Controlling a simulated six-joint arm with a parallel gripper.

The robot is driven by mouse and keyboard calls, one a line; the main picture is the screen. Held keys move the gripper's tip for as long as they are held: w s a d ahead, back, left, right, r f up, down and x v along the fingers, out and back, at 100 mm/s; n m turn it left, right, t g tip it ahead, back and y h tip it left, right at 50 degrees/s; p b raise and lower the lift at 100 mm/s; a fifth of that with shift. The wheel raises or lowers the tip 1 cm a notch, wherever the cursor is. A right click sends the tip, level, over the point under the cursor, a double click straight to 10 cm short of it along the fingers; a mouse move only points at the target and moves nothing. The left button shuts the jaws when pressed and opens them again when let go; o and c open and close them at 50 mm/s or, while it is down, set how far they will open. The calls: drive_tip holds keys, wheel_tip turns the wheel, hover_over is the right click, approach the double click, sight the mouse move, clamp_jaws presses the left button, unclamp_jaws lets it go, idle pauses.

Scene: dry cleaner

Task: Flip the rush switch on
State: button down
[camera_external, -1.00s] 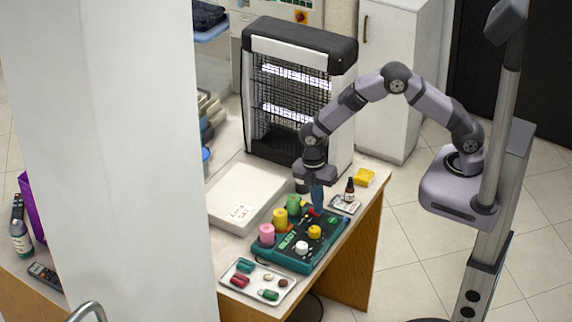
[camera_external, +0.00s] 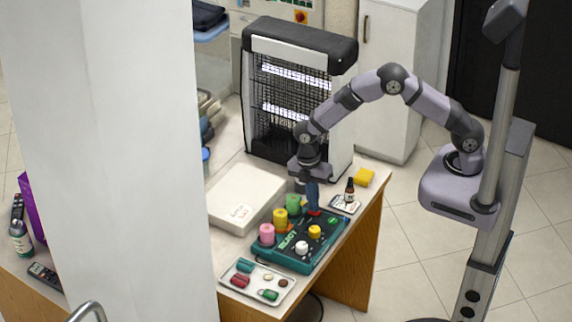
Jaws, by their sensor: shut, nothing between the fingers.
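A dark green control box (camera_external: 290,262) sits on the wooden table. A white knob (camera_external: 301,248) and a yellow knob (camera_external: 314,232) stand on its top, and pale lettering runs along it. A small red part, which may be the rush switch (camera_external: 314,212), shows at the box's far end, partly hidden by my gripper. My gripper (camera_external: 313,208) points down over that far end, shut and empty, its tips at or just above the red part. I cannot tell whether they touch. The switch's position is not clear.
Pink (camera_external: 267,234), yellow (camera_external: 280,218) and green (camera_external: 293,203) spools stand along the box's left side. A white case (camera_external: 245,195) lies left, a tray (camera_external: 240,287) of small items in front. A dark bottle (camera_external: 349,190) and yellow block (camera_external: 364,177) are right. A large black-and-white heater-like unit (camera_external: 297,95) stands behind.

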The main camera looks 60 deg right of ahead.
drive_tip(key=r+p, duration=0.3)
drive_tip(key=r, duration=0.1)
drive_tip(key=shift+w+r, duration=0.15)
drive_tip(key=shift+w, duration=0.05)
drive_tip(key=shift+w+r+b, duration=0.15)
drive_tip(key=shift+r+b, duration=0.15)
drive_tip(key=shift+b, duration=0.2)
wheel_tip(320, 180, up, 9)
drive_tip(key=b, duration=0.2)
drive_tip(key=shift+w, duration=0.45)
drive_tip(key=shift+s+f+b, duration=0.15)
drive_tip(key=shift+b, duration=0.5)
drive_tip(key=shift+s+a+b, duration=0.1)
drive_tip(key=shift+s+b, duration=0.4)
drive_tip(key=shift+b, duration=0.4)
drive_tip(key=f+p, duration=0.1)
drive_tip(key=f, duration=0.3)
drive_tip(key=s+f+p, duration=0.1)
drive_tip(key=f, duration=0.4)
drive_tip(key=f+p, duration=0.2)
drive_tip(key=f, duration=0.2)
drive_tip(key=shift+s+f, duration=0.3)
drive_tip(key=shift+s, duration=0.05)
